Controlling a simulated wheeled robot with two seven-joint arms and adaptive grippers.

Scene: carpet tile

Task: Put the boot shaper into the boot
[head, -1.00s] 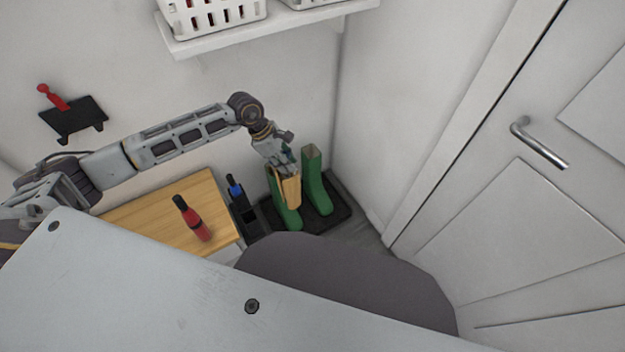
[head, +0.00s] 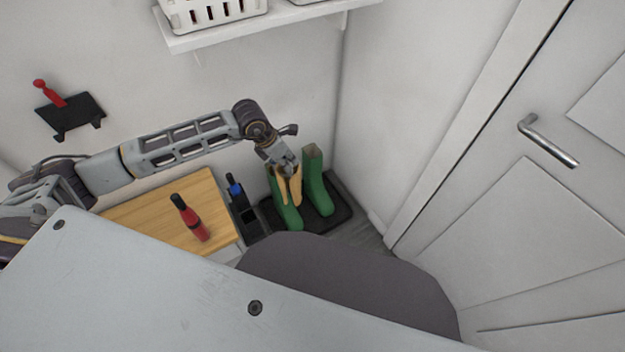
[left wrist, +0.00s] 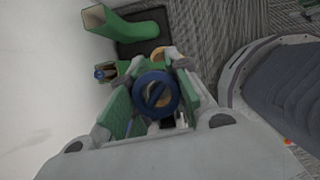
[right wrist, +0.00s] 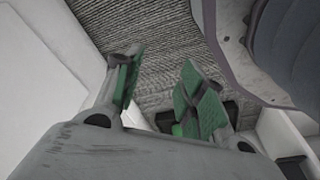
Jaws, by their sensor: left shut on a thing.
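My left gripper (head: 288,165) is shut on the tan boot shaper (head: 296,188), pointing down at the nearer left green boot (head: 289,216). In the left wrist view the shaper's blue round knob (left wrist: 156,94) sits between the green finger pads. Two tan parts of the shaper overlap this boot's upper shaft in the head view; whether any part is inside, I cannot tell. The other green boot (head: 315,180) stands upright just right; its open top (left wrist: 96,16) shows in the left wrist view. My right gripper (right wrist: 163,90) is open and empty, outside the head view.
Both boots stand on a black tray (head: 338,207) in the corner. A white shelf (head: 250,22) hangs above; a door (head: 530,210) is at right.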

